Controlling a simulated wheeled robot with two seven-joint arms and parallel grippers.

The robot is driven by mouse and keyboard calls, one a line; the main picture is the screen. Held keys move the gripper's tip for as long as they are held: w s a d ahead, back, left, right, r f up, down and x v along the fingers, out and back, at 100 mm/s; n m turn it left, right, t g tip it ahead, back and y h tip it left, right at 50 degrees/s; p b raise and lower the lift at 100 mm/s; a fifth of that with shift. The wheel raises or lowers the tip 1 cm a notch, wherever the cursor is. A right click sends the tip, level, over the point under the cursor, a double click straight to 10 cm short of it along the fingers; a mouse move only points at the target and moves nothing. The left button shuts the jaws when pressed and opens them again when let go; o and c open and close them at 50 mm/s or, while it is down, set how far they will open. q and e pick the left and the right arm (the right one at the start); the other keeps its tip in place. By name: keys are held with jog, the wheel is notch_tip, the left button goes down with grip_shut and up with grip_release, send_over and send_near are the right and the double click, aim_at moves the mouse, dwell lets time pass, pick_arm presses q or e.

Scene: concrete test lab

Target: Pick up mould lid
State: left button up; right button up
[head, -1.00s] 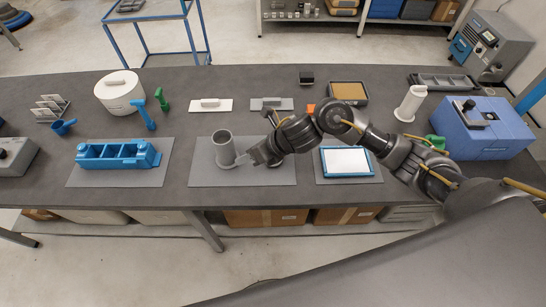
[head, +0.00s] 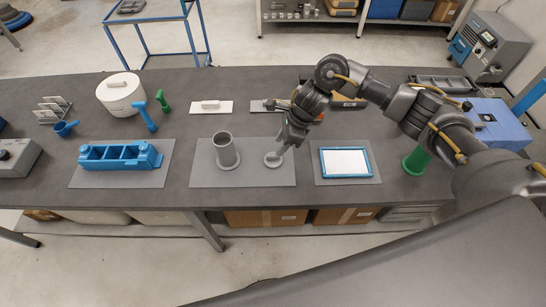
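A small grey round disc (head: 273,159), which looks like the mould lid, lies flat on a grey mat (head: 248,177). The grey cylinder mould (head: 226,152) stands upright on its flange to the left of the disc, apart from it. My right gripper (head: 284,149) points down at the upper right side of the disc, its fingertips close to it in the picture. I cannot tell whether it touches the disc or how wide the fingers are. My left gripper is not in view.
A blue three-part mould (head: 118,156) sits on the left mat. A blue-framed white tray (head: 345,161) lies to the right, with a green object (head: 417,160) beyond it. A white float (head: 211,107) and a white lidded pot (head: 121,94) stand behind.

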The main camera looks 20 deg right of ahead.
aim_at(273, 156)
jog(key=shift+a+f, duration=0.1)
jog(key=shift+f, duration=0.15)
jog(key=shift+a+f+p, duration=0.1)
jog(key=shift+f+p, duration=0.05)
jog(key=shift+p, duration=0.15)
jog(key=p+x, duration=0.2)
jog(key=x, duration=0.2)
jog(key=shift+s+a+f, duration=0.1)
jog(key=shift+s+f, duration=0.05)
jog(key=shift+f, duration=0.3)
grip_shut()
